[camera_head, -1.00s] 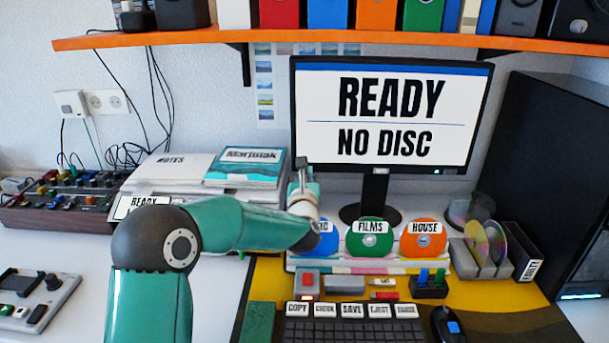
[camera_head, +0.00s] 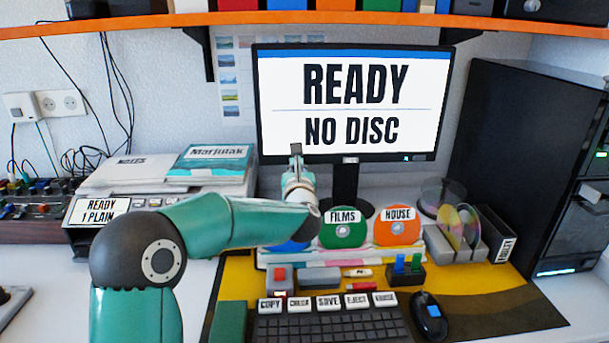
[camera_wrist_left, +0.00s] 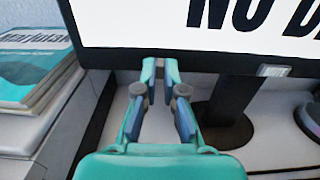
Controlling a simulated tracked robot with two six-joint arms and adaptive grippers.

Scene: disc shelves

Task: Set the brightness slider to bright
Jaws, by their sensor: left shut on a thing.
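The monitor (camera_head: 352,102) stands at the back of the desk and reads READY, NO DISC. My left gripper (camera_head: 296,160) reaches up to its lower bezel, left of the stand. In the left wrist view, my left gripper (camera_wrist_left: 161,70) has its two fingertips close together at the bezel's lower edge. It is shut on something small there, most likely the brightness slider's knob. The fingers largely hide the slider, so its marks and exact setting cannot be read. My right gripper is out of view.
FILMS (camera_head: 343,228) and HOUSE (camera_head: 398,226) discs stand below the monitor; my left arm partly hides a blue disc. The keyboard (camera_head: 330,328) is in front. A book stack (camera_head: 211,162) stands left, a black computer tower (camera_head: 520,160) right.

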